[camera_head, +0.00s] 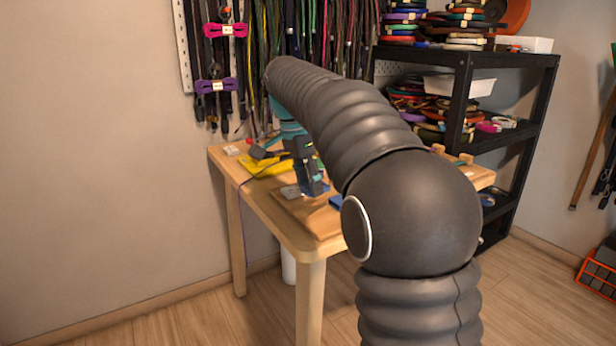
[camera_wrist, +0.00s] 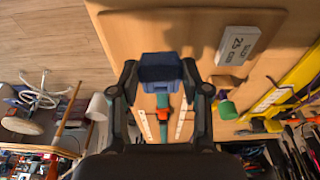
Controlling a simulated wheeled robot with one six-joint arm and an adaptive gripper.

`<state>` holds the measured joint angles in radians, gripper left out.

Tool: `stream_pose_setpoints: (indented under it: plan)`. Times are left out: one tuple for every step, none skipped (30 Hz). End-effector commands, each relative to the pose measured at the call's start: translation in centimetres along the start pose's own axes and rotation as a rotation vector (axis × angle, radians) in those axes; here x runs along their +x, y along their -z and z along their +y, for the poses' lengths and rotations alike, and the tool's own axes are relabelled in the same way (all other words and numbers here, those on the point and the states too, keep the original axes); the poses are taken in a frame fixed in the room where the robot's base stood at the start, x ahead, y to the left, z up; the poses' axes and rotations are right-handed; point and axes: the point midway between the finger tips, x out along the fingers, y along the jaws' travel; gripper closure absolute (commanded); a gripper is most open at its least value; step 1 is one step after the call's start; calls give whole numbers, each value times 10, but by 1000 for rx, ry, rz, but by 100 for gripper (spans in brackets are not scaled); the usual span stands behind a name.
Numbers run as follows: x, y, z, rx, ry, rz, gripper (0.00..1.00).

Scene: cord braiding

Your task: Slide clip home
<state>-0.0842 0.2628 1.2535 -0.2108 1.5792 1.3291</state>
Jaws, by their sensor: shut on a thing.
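My gripper (camera_wrist: 161,82) is shut on a dark blue blocky piece (camera_wrist: 162,68), seen between the fingertips in the wrist view; it may be the clip, but I cannot tell for sure. Below it in the wrist view, a teal strip (camera_wrist: 162,101) runs between two pale marked strips, with a small orange piece (camera_wrist: 161,114) on it. Whether the blue piece touches the strip is not clear. In the head view my gripper (camera_head: 312,182) points down low over the wooden table (camera_head: 257,213), and my arm hides much of the tabletop.
A white box marked 25 (camera_wrist: 237,45) lies on the board in the wrist view. A yellow tool (camera_wrist: 291,84) and a green piece (camera_wrist: 227,110) are at the right. Cords hang on the wall behind; a black shelf (camera_head: 463,105) stands right of the table.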

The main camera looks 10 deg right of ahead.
Motion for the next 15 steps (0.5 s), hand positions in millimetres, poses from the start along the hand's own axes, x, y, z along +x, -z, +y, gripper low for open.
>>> stream_pose_setpoints:
  plan:
    - [4, -2, 0, -1, 0, 0, 67]
    - [6, -2, 0, -2, 1, 0, 67]
    - [11, -4, 0, -2, 1, 0, 67]
    - [14, -4, 0, -2, 2, 0, 67]
    - [16, -4, 0, -1, 2, 0, 67]
    - [18, -5, 0, -1, 2, 0, 67]
    - [20, -6, 0, -1, 1, 0, 67]
    - [22, -6, 0, -1, 1, 0, 67]
    - [25, -6, 0, -1, 1, 0, 67]
    - [27, -7, 0, -1, 1, 0, 67]
    - [29, -7, 0, -1, 1, 0, 67]
    - [32, -8, 0, -1, 1, 0, 67]
    - [34, -8, 0, -1, 1, 0, 67]
    - [35, -9, 0, -2, 1, 0, 67]
    - [37, -9, 0, -2, 1, 0, 67]
